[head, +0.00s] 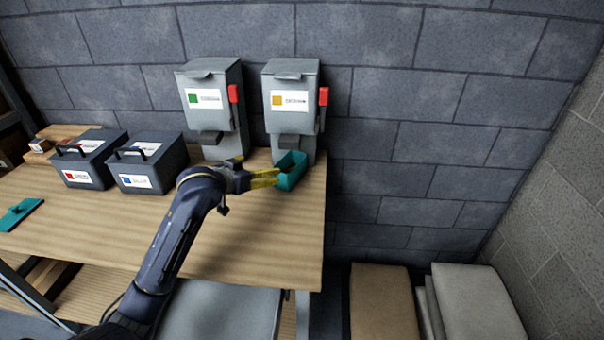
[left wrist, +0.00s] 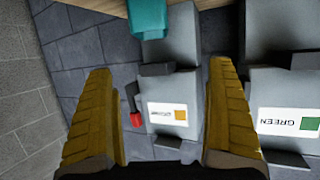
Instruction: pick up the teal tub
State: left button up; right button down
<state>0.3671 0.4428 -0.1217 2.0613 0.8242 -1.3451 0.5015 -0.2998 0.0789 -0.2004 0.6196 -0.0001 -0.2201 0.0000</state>
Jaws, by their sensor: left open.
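The teal tub (head: 291,171) sits at the right end of the wooden table, below the dispenser with the yellow label. In the left wrist view the tub (left wrist: 147,18) shows at the top edge, partly cut off. My left gripper (head: 277,178) has its yellow fingers beside the tub, pointing at it from the left. In the left wrist view the left gripper (left wrist: 163,110) is open, with nothing between its fingers. Whether a finger touches the tub I cannot tell. My right gripper is in neither view.
A yellow-label dispenser (head: 291,85) and a green-label dispenser (head: 208,85) with red levers stand at the back. Two dark boxes (head: 152,155) and a teal lid-like piece (head: 19,213) are at left. The table (head: 250,240) is bare in front.

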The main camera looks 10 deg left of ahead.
pick_arm(q)
jog(key=d, duration=0.2)
send_near(289, 161)
jog(key=s+d+r, duration=0.2)
jog(key=s+r, duration=0.1)
jog(key=shift+d, duration=0.15)
jog(key=shift+h, duration=0.3)
jog(key=shift+x, duration=3.3)
jog(key=shift+f, duration=0.15)
jog(key=c, duration=1.6)
jog(key=shift+c, duration=0.4)
